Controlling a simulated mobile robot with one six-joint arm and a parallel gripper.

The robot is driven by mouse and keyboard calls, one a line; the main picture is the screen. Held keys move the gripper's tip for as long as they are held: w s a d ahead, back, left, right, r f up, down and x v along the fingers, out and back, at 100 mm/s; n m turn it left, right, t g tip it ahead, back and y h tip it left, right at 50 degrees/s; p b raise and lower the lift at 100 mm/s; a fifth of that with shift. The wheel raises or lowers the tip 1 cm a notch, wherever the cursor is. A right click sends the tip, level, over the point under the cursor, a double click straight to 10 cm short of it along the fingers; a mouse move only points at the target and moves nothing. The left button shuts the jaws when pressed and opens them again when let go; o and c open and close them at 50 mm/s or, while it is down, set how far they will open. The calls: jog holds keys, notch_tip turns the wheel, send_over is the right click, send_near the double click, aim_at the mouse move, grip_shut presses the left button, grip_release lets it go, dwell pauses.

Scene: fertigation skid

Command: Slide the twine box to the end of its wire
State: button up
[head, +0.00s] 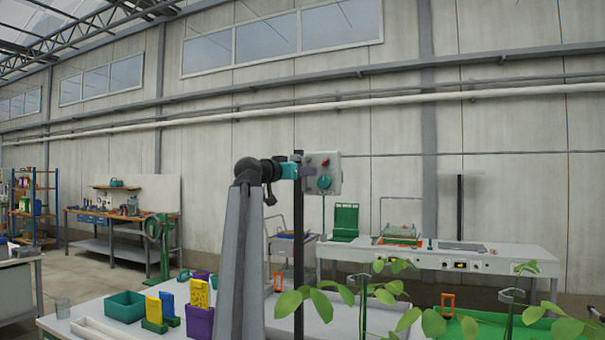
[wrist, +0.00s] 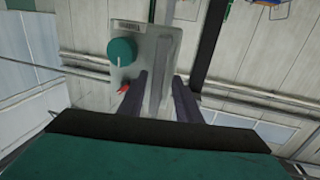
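I cannot make out a twine box or its wire for sure. A light grey box (head: 327,174) with a teal knob and a red part is at the dark upright post in the head view. It also shows large in the wrist view (wrist: 145,45). My gripper (head: 307,172) is raised at the box's left side in the head view. In the wrist view its two dark purple fingers (wrist: 160,98) are apart, with the box's grey edge showing between or beyond them. I cannot tell whether they touch it.
The near table holds a teal bin (head: 125,304), yellow cards (head: 199,293) and a purple box (head: 199,322). Leafy plants (head: 385,292) and a green tray (head: 478,327) are at the lower right. A white bench (head: 510,262) stands behind. A thin line (head: 450,154) crosses the wall.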

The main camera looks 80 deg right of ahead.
jog(key=shift+a+f, duration=0.1)
jog(key=b+v, duration=0.1)
jog(key=v, duration=1.2)
jog(key=shift+a+b, duration=0.3)
jog(key=shift+w, duration=0.2)
